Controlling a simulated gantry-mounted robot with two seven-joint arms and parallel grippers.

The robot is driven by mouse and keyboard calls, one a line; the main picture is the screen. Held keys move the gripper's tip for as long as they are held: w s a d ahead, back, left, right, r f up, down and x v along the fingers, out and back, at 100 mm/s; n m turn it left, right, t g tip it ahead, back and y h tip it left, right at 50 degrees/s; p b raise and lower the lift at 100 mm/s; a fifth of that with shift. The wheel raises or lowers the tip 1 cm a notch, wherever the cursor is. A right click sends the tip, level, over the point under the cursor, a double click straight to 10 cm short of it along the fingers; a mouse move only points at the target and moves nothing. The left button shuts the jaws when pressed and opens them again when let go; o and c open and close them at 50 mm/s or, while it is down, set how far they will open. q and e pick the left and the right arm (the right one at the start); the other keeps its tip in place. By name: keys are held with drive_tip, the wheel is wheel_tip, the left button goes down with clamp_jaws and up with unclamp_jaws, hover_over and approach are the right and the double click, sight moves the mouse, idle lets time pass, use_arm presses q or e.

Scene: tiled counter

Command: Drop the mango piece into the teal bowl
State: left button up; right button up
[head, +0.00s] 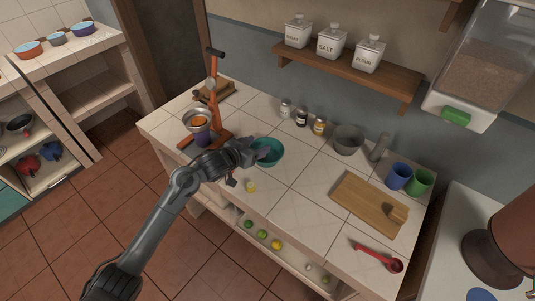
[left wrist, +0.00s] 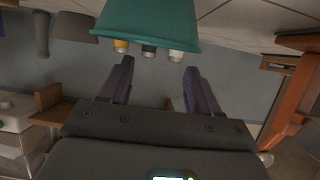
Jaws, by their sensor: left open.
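The teal bowl (head: 270,151) stands upright on the tiled counter, left of its middle. Its side also shows large at the top of the left wrist view (left wrist: 148,22). A small yellow piece (head: 251,187), which looks like the mango piece, lies on the tiles near the front edge, in front of the bowl. My left gripper (head: 257,152) is at the left side of the bowl and overlaps its rim in the head view; I cannot tell whether they touch. Its fingers (left wrist: 159,68) are apart with nothing between them. My right gripper is not in view.
A juicer stand (head: 213,95) rises at the left behind my arm. Small jars (head: 301,117) and a grey pot (head: 347,139) line the back. Tiles right of the bowl are clear.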

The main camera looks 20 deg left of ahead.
use_arm(q)
drive_tip(key=p+v, duration=0.1)
drive_tip(key=v, duration=0.8)
drive_tip(key=shift+g+y, duration=0.7)
drive_tip(key=shift+y, duration=0.2)
drive_tip(key=s+f, duration=0.2)
drive_tip(key=s+d+f, duration=0.1)
drive_tip(key=s+f, duration=0.1)
drive_tip(key=s+d+f, duration=0.1)
drive_tip(key=s+f, duration=0.1)
drive_tip(key=shift+s, duration=0.25)
drive_tip(key=s+d+f+n+g+y, duration=0.1)
drive_tip(key=s+f+g, duration=0.25)
drive_tip(key=s, duration=1.15)
drive_tip(key=s+f+n+g+y, duration=0.1)
drive_tip(key=s+f+g, duration=0.3)
drive_tip(key=s, duration=1)
wheel_tip(320, 180, up, 25)
drive_tip(key=p, duration=2.5)
drive_tip(key=shift+w+d, duration=0.15)
drive_tip(key=shift+w, duration=0.2)
